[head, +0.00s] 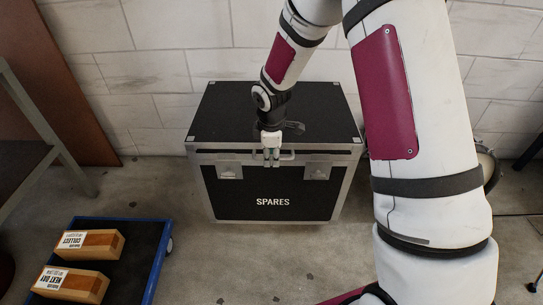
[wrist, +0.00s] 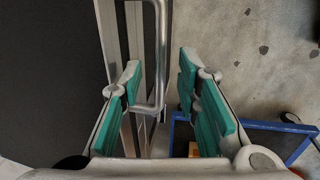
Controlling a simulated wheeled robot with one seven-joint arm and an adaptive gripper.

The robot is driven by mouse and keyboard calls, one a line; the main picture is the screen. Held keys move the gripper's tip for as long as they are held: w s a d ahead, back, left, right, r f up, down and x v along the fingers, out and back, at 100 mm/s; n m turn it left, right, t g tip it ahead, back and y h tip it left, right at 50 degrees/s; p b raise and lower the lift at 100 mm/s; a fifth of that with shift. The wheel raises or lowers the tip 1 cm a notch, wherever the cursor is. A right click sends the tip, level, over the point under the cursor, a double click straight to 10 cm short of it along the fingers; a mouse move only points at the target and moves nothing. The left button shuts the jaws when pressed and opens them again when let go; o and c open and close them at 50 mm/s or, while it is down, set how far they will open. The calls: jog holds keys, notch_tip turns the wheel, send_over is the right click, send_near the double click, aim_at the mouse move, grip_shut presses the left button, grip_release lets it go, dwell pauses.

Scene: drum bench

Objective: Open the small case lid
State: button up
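The small case (head: 272,203) is black with silver metal edges and the word SPARES on its front. It stands on the floor against the wall. Its black lid (head: 225,112) looks closed. Two latches, a left one (head: 229,172) and a right one (head: 317,172), show on the front. My gripper (head: 271,160) is at the middle of the lid's front edge, pointing down. In the wrist view my gripper (wrist: 160,75) is open, with green-padded fingers on either side of the metal bar handle (wrist: 161,50). Whether either finger touches the handle I cannot tell.
A blue-rimmed cart (head: 158,262) with labelled wooden boxes (head: 88,243) stands at the front left. A metal-framed table (head: 28,150) and a brown panel (head: 75,100) are at the left. The floor before the case is clear.

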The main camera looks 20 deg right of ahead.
grip_shut()
